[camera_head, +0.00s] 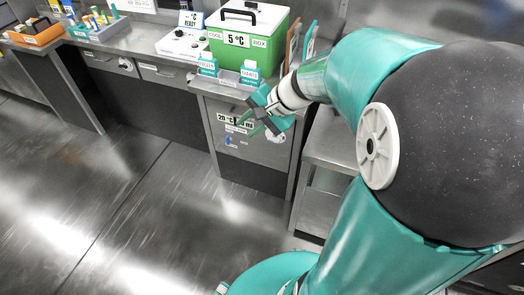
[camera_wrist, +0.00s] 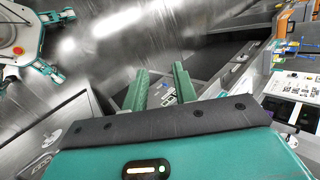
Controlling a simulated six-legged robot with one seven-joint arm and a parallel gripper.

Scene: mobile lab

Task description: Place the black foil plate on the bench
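I cannot make out a black foil plate in either view. The metal bench (camera_head: 140,40) runs along the back wall in the head view. My gripper (camera_head: 257,121) is in front of the bench's front edge, before a cabinet front below the green box. In the wrist view my gripper (camera_wrist: 160,78) shows two green fingers held apart. Nothing is seen between them, only the cabinet front and floor beyond.
A green cool box (camera_head: 250,38) marked 5 °C stands on the bench, with a white instrument (camera_head: 183,43) to its left. Small labelled teal holders (camera_head: 208,67) stand at the front edge. An orange tray (camera_head: 36,32) is far left. The floor (camera_head: 110,200) is clear.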

